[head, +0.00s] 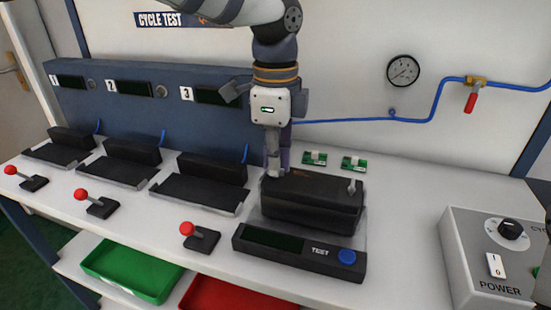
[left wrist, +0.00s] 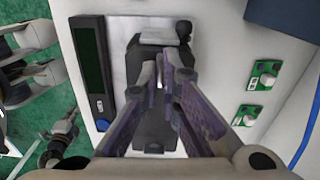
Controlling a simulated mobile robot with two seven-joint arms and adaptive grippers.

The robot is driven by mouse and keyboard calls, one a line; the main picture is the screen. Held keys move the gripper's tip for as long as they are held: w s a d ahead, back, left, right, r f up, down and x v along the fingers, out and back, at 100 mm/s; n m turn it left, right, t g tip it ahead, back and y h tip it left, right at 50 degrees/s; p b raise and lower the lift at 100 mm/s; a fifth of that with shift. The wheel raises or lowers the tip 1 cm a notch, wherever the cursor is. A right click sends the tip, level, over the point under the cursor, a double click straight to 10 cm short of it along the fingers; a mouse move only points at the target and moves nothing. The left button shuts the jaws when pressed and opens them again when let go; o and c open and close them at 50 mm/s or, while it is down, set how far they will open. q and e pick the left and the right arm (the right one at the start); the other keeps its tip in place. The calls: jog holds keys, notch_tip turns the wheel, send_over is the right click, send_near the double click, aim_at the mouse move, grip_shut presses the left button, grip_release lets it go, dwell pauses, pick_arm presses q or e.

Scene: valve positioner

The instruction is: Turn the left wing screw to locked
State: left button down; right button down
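The black valve positioner (head: 310,203) sits on the bench in a light fixture, behind the black TEST panel (head: 300,252). The right wing screw (head: 352,187) stands up grey at the right end of its top. My left gripper (head: 275,170) points down over the left end of the positioner top, where its fingers hide the left wing screw in the head view. In the left wrist view the left gripper (left wrist: 160,72) has its two purple-padded fingers close together over the dark body, with a small pale piece between the tips; whether they press on it is unclear.
Two green circuit boards (head: 315,158) lie behind the positioner. Empty black stations and red-knobbed levers (head: 187,229) stand to the left. A grey power box (head: 495,255) is at the right. The bench between positioner and power box is clear.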

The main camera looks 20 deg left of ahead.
pick_arm(q)
jog(key=shift+m, duration=0.4)
jog(key=c, duration=1.8)
grip_release()
notch_tip(320, 180, up, 12)
